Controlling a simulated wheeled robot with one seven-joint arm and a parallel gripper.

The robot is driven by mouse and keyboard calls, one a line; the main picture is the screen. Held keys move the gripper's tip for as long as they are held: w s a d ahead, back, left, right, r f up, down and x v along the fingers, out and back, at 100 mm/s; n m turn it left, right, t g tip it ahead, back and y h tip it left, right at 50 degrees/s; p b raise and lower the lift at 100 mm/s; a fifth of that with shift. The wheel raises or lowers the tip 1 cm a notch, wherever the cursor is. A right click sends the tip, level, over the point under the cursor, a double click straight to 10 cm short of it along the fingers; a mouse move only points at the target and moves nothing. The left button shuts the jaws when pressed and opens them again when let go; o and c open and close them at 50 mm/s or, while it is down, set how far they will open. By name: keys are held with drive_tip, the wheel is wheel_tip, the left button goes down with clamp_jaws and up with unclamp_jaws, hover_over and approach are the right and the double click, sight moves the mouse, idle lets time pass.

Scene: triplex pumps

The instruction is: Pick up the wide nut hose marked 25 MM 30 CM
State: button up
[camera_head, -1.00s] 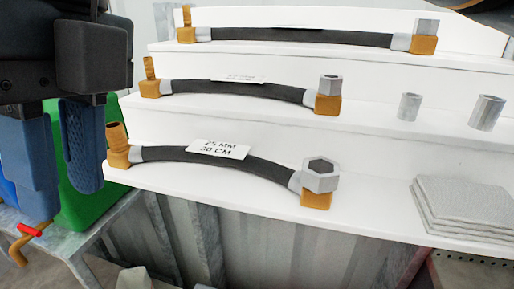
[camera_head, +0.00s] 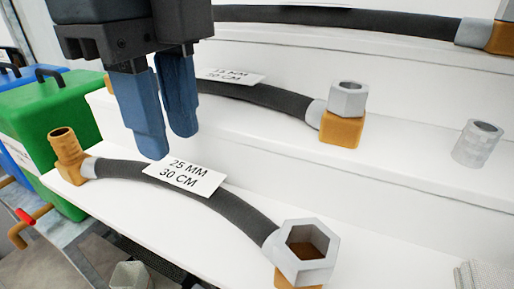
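The hose marked 25 MM 30 CM (camera_head: 235,214) lies on the lowest white shelf step. It is a black curved hose with a brass fitting (camera_head: 68,147) at its left end and a wide grey hex nut (camera_head: 305,252) at its right end. Its white label (camera_head: 185,176) lies at the hose's middle. My gripper (camera_head: 167,145) points down with two blue fingers, above and behind the left-middle part of the hose in the picture. A gap shows between the fingers and nothing is seen between them. I cannot tell its exact height above the hose.
A smaller-nut hose (camera_head: 270,97) with a 30 CM label lies one step up, partly behind my fingers. Another hose (camera_head: 340,18) lies on the top step. A loose grey coupling (camera_head: 478,143) stands at right. Green (camera_head: 60,130) and blue containers stand at left.

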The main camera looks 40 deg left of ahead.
sight(177, 178)
drive_tip(key=shift+s+f+p, duration=0.1)
drive_tip(key=shift+f+p, duration=0.6)
drive_tip(key=shift+f, duration=2.1)
drive_tip(key=shift+c, duration=0.3)
clamp_jaws()
